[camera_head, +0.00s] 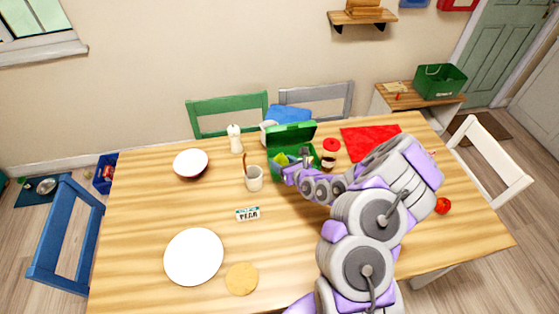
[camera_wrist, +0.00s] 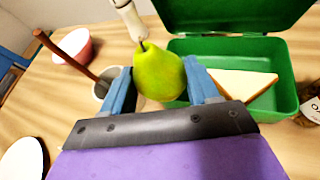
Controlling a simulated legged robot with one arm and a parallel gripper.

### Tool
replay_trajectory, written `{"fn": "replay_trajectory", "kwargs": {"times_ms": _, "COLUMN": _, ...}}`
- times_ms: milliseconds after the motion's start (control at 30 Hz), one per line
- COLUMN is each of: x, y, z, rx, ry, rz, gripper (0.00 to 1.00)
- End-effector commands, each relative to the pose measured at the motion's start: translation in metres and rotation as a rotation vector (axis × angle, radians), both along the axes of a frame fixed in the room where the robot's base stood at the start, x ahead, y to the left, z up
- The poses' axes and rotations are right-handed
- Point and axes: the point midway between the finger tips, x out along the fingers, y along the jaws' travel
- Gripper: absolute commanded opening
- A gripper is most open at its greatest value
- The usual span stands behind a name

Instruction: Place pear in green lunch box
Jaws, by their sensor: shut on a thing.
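The green pear (camera_wrist: 160,75) is held between the two blue fingers of my gripper (camera_wrist: 160,90) in the wrist view. The pear is upright with its stem up. The green lunch box (camera_wrist: 290,62) stands open with its lid raised, just beyond and to the right of the pear. A sandwich half (camera_wrist: 246,84) lies inside the box. In the head view, my gripper (camera_head: 284,172) is at the front left of the lunch box (camera_head: 291,134), and the pear is hard to make out there. I cannot tell how high the pear is above the table.
A mug (camera_head: 254,180) with a brown stick stands left of the box. A white pepper mill (camera_head: 235,139), a bowl (camera_head: 190,163), and a PEAR sign (camera_head: 248,214) are also left. A dark jar (camera_head: 328,161) stands right of the box. The front left has a white plate (camera_head: 194,256).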

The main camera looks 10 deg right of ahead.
Motion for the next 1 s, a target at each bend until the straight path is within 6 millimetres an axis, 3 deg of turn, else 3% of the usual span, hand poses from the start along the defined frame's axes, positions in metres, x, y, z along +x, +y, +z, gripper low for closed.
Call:
{"fn": "replay_trajectory", "kwargs": {"times_ms": 100, "x": 0.027, "y": 0.002, "z": -0.005, "rx": -0.008, "ry": -0.005, "rz": 0.006, "gripper": 0.28}}
{"fn": "replay_trajectory", "kwargs": {"times_ms": 300, "x": 0.054, "y": 0.002, "z": -0.005, "rx": -0.004, "ry": -0.003, "rz": 0.003, "gripper": 0.28}}
{"fn": "replay_trajectory", "kwargs": {"times_ms": 533, "x": 0.067, "y": 0.004, "z": -0.005, "rx": 0.0, "ry": -0.003, "rz": 0.003, "gripper": 0.28}}
{"fn": "replay_trajectory", "kwargs": {"times_ms": 767, "x": 0.065, "y": 0.003, "z": -0.04, "rx": 0.001, "ry": 0.0, "rz": 0.003, "gripper": 0.28}}
{"fn": "replay_trajectory", "kwargs": {"times_ms": 1000, "x": 0.065, "y": 0.003, "z": -0.039, "rx": 0.002, "ry": -0.003, "rz": 0.001, "gripper": 0.28}}
